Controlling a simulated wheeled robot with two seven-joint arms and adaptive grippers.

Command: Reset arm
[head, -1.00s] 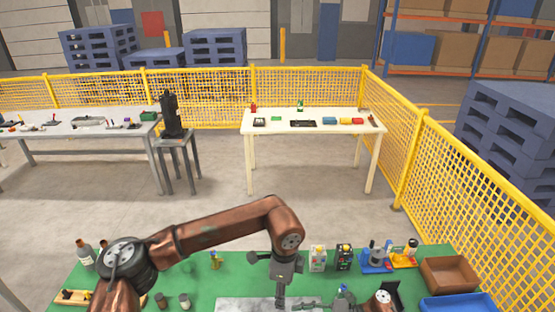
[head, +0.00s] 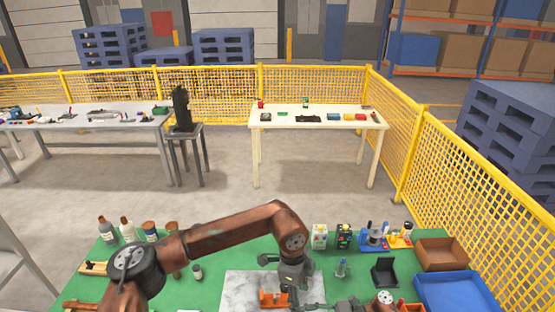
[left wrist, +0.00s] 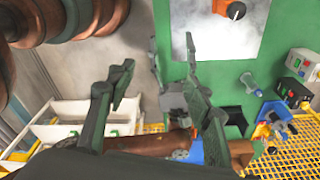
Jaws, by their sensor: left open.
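My left arm comes in from the left in the head view and bends down over the grey marble plate (head: 237,286). My right gripper (left wrist: 172,97) shows partly behind the left fingers, at the plate's edge. Its jaws are not clear.
The green bench holds several bottles (head: 127,230) at left, small devices (head: 344,237) at the back, a black holder (head: 384,271), a brown bin (head: 441,253) and a blue bin (head: 455,292) at right. A yellow fence (head: 408,160) and white table (head: 318,116) stand beyond.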

